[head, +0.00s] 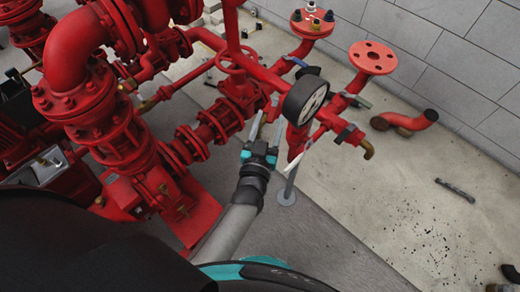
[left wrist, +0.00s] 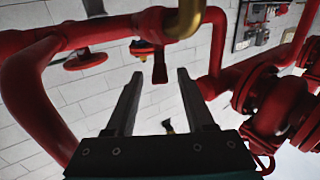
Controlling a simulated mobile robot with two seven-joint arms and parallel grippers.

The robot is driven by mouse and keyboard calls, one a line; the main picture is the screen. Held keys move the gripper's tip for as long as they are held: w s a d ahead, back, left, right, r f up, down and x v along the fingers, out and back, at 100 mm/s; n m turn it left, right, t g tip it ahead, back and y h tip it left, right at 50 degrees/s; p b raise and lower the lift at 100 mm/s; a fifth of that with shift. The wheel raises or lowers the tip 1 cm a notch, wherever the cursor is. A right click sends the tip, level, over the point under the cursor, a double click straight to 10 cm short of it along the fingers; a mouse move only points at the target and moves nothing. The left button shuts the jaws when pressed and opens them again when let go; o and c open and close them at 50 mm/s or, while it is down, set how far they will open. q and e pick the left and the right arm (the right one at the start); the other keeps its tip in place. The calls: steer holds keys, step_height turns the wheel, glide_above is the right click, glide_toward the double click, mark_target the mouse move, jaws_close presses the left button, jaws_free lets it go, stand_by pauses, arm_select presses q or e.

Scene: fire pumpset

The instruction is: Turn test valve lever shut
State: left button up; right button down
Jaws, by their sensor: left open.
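My left gripper (head: 268,122) is open and empty, its two fingers pointing toward the red pipework by the round gauge. In the left wrist view the open fingers (left wrist: 157,75) frame a red lever (left wrist: 159,67). It hangs down under a red pipe beside a brass elbow (left wrist: 187,18), beyond the fingertips, and no contact shows. I cannot tell for sure whether this is the test valve lever. In the head view a brass elbow (head: 367,150) ends the branch right of the gauge (head: 305,100), with a dark lever (head: 346,133) beside it. My right gripper is not in view.
Large red pumps and flanged pipes (head: 110,120) fill the left. A loose red elbow (head: 405,122) lies on the floor, which is mostly clear at right.

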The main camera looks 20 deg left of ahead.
arm_select(q)
steer(key=s+p, duration=0.1)
steer(key=s, duration=1.1)
steer(key=shift+s+d, duration=0.25)
steer(key=shift+d, duration=0.1)
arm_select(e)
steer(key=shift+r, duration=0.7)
